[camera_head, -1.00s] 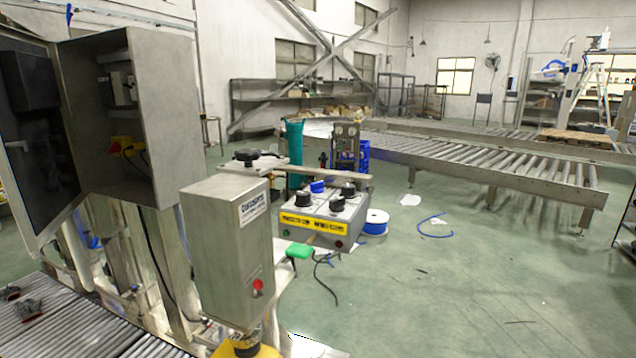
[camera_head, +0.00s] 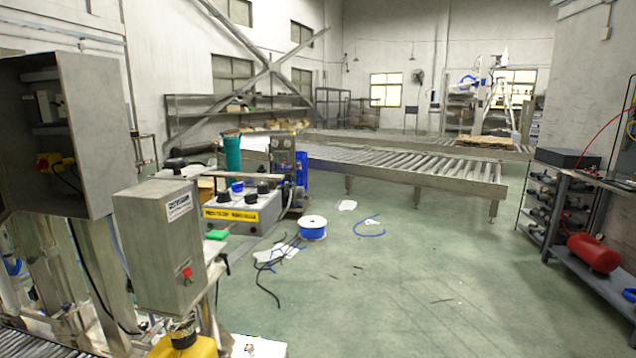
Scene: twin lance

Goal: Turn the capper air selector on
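Neither of my grippers is in view. I cannot tell for certain which control is the capper air selector. A grey upright box (camera_head: 159,247) stands at the left front, with a white label and a red knob (camera_head: 187,273) on its face. Behind it is a lower grey control box (camera_head: 262,222) with a yellow label (camera_head: 231,215), several black knobs and a blue knob (camera_head: 237,187) on top. The label lettering is too small to read surely. An open grey cabinet (camera_head: 92,130) at far left holds a red and yellow switch (camera_head: 42,163).
A roller conveyor (camera_head: 410,172) crosses behind. A blue spool (camera_head: 313,229) and loose dark cables (camera_head: 268,270) lie on the floor near the control box. A bench (camera_head: 570,180) with a red tank (camera_head: 593,253) stands at right. The middle floor is open.

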